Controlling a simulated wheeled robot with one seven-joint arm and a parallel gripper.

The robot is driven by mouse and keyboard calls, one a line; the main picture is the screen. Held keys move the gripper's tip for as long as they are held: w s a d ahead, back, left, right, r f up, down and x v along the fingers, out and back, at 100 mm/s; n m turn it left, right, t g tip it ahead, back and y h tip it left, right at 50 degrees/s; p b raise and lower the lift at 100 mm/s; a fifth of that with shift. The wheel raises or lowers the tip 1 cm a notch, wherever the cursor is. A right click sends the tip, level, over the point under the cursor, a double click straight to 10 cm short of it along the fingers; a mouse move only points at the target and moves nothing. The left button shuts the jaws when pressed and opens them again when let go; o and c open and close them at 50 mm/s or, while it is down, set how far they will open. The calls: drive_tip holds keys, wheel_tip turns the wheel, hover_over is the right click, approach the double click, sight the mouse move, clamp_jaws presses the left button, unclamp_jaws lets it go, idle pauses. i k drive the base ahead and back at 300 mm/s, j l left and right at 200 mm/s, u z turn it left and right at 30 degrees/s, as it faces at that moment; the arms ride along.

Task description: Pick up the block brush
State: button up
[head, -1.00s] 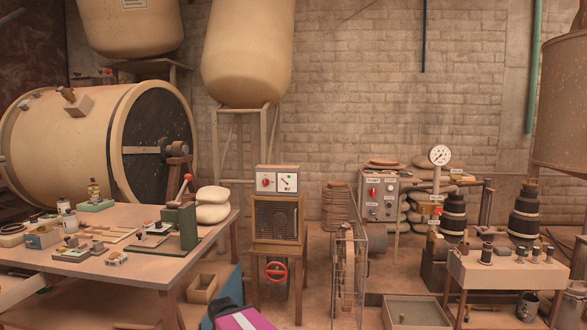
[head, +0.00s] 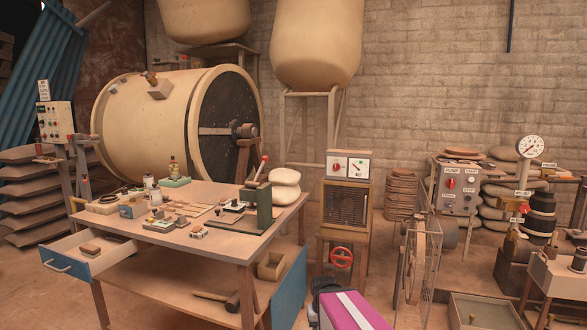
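A small brown block with a pale lower part, which may be the block brush (head: 90,249), lies in the open drawer (head: 68,266) at the left end of the workbench. It is too small for me to make out bristles. The drawer is pulled out toward the front left and has a bar handle on its front. Several other small items lie on the benchtop (head: 225,245), and I cannot rule out a brush among them.
A green hand press (head: 258,205) stands on the bench's right end. A mallet (head: 218,297) and a wooden box (head: 271,266) sit on the lower shelf. Open floor shows left of the bench.

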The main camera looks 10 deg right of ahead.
sight(92, 251)
drive_tip(key=u, duration=1.65)
drive_tip(key=j+z, duration=0.1)
drive_tip(key=z, duration=0.4)
drive_tip(key=i, duration=0.05)
